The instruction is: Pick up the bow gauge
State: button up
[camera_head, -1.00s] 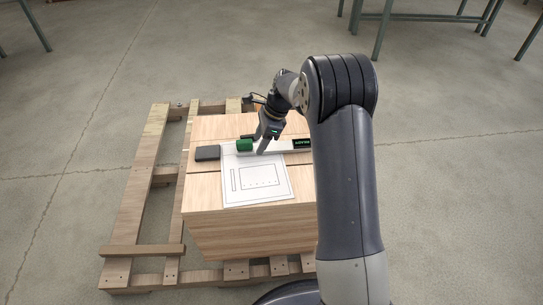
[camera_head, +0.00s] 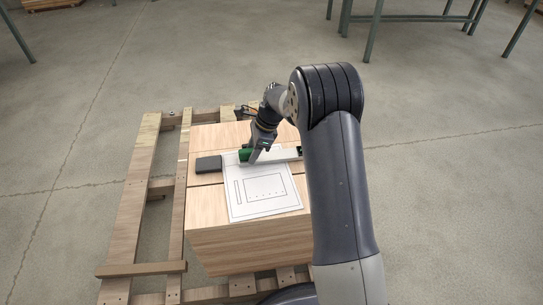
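What I take to be the bow gauge is a long pale bar (camera_head: 284,154) with a green block (camera_head: 244,154) near its left part. It lies across the top of a wooden crate (camera_head: 207,208). My gripper (camera_head: 254,157) points down over the bar, right beside the green block, and overlaps it in the picture. I cannot tell whether the fingers touch the gauge or how far apart they are. My arm hides the bar's right end.
A white sheet with a printed drawing (camera_head: 264,192) lies in front. The crate stands on a wooden pallet (camera_head: 128,235). Green metal table legs (camera_head: 374,35) stand at the back; the concrete floor on the left is clear.

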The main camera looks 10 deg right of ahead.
grip_shut()
notch_tip(320, 180, up, 10)
jog(key=p, duration=0.3)
dwell(0.3)
jog(key=shift+r, duration=0.15)
notch_tip(320, 180, up, 4)
jog(key=p, duration=0.5)
dwell(0.7)
